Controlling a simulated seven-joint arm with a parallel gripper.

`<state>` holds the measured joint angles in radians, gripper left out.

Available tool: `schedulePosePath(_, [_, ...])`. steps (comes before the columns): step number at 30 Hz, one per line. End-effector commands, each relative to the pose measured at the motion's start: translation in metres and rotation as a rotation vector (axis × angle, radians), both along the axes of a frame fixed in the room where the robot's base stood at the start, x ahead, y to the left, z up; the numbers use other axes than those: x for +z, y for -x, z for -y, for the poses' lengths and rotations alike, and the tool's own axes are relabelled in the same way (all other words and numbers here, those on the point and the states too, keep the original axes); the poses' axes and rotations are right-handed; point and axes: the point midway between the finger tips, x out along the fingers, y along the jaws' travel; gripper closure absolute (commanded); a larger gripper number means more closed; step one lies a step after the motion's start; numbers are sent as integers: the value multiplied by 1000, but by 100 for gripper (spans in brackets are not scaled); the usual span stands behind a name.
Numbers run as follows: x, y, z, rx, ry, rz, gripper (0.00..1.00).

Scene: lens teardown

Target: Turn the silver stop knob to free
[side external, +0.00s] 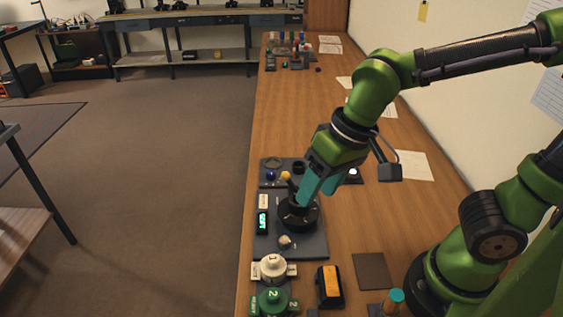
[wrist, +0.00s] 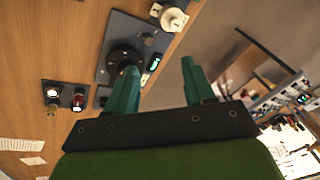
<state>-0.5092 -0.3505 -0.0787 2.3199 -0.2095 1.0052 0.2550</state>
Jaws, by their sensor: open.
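A small pale, silvery knob (side external: 285,241), which looks like the stop knob, sits on a dark base plate (side external: 312,248) in front of a black round fixture (side external: 299,217). I cannot read its setting. In the wrist view the knob (wrist: 148,41) shows beside the black fixture (wrist: 122,57), beyond my fingertips. My gripper (side external: 320,190) has teal fingers, spread apart and empty. They are over the back of the black fixture, behind the knob and apart from it. In the wrist view my gripper (wrist: 159,66) has a clear gap between its fingers.
A lit green display (side external: 262,222) stands left of the fixture. A yellow-topped stick (side external: 286,176) rises near my fingers. A white round part (side external: 273,267) and a green one (side external: 272,301) stand in front. A black and orange box (side external: 329,287) is at the front right.

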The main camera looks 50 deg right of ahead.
Motion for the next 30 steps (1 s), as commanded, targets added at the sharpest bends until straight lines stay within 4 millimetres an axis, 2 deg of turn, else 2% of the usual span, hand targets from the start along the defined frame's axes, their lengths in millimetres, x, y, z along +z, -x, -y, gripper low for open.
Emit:
schedulePosePath(1, [-10, -2, -19, -7, 51, -61, 47])
schedulePosePath(3, [-22, -4, -39, -81, 135, -118, 47])
schedulePosePath(6, [-35, -10, -62, -247, 251, -132, 47])
schedulePosePath(9, [-39, -19, -74, -449, 320, -85, 47])
schedulePosePath(15, [-26, -38, -68, -817, 305, 14, 47])
schedulePosePath(20, [-27, -37, -64, -923, 290, 23, 47])
schedulePosePath(26, [-50, -41, -56, -928, 291, 21, 47])
schedulePosePath(30, [-78, -47, -46, -927, 292, 20, 47])
